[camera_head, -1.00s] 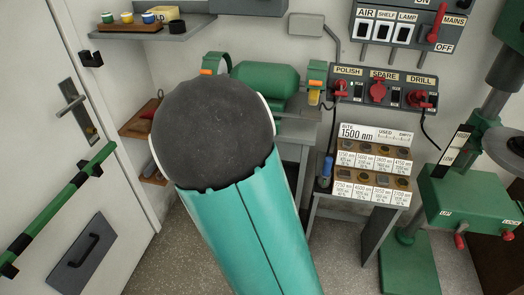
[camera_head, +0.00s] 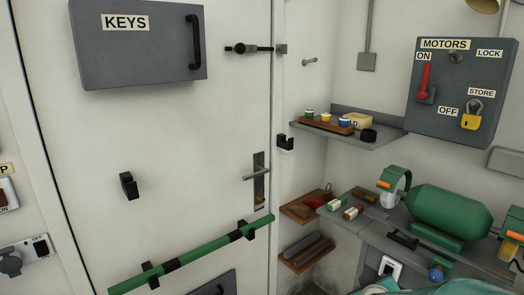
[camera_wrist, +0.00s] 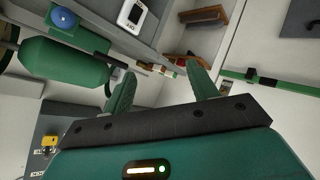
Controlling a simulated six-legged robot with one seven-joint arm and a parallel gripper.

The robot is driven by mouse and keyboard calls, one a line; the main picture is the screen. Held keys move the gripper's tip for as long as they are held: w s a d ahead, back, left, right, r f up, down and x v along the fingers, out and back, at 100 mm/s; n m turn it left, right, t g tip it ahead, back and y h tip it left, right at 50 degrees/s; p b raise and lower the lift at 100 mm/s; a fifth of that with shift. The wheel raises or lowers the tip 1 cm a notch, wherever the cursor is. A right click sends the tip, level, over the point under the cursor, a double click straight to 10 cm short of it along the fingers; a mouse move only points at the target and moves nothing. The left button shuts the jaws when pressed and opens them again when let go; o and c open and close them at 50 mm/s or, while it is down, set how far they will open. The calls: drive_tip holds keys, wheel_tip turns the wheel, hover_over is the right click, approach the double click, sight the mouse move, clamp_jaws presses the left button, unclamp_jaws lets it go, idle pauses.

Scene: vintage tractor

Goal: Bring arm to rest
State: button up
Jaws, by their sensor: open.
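My gripper (camera_wrist: 159,68) shows in the wrist view with its two green fingers spread apart and nothing between them. The dark palm plate and teal wrist housing with a lit indicator fill the lower part of that view. In the head view only a bit of my teal arm shows at the bottom edge, right of centre, in front of the bench. My gripper's fingers cannot be made out there.
A green bench grinder (camera_head: 450,215) stands on a grey bench at right; it also shows in the wrist view (camera_wrist: 65,62). A white door (camera_head: 150,140) carries a green bar (camera_head: 195,255) and a grey KEYS box (camera_head: 140,50). Small shelves (camera_head: 345,135) fill the corner.

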drive_tip(key=s+a+r+g+y, duration=0.1)
drive_tip(key=s+a+r+y, duration=0.5)
drive_tip(key=a, duration=0.5)
drive_tip(key=s+a+r+m+g, duration=0.1)
drive_tip(key=s+r+g, duration=0.1)
drive_tip(key=s, duration=0.4)
drive_tip(key=s+a+r+m+g+h, duration=0.1)
drive_tip(key=s+r+m, duration=0.1)
drive_tip(key=s, duration=0.5)
drive_tip(key=shift+s+a+r+g+h, duration=0.15)
drive_tip(key=shift+a+r+g+h, duration=0.2)
drive_tip(key=shift+r, duration=0.2)
